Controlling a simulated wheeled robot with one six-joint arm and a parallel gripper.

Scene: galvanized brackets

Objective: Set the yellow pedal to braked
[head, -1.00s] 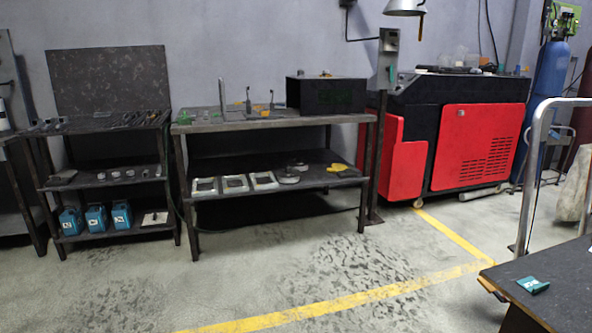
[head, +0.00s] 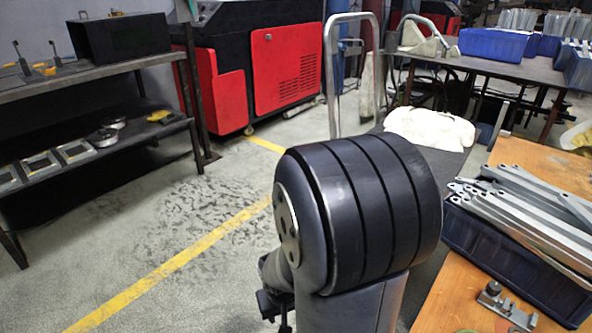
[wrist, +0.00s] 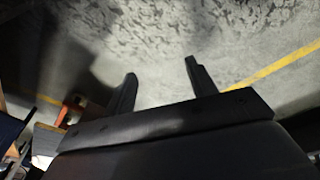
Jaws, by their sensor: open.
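I cannot make out a yellow pedal in either view. A cart with a grey tubular handle (head: 352,18) and a dark deck (head: 455,160) stands behind my arm in the head view, and my arm hides its lower part. In the wrist view a small orange-red part (wrist: 68,112) shows at the left beside my gripper, too blurred to identify. My gripper (wrist: 160,70) is open and empty, its two dark fingers apart over the grey floor.
An orange-brown table (head: 545,158) at the right bears a blue bin (head: 510,262) of metal brackets. A dark shelf table (head: 95,72) stands at the left, and a red and black machine (head: 285,65) behind. Open floor with a yellow line (head: 190,250) lies between.

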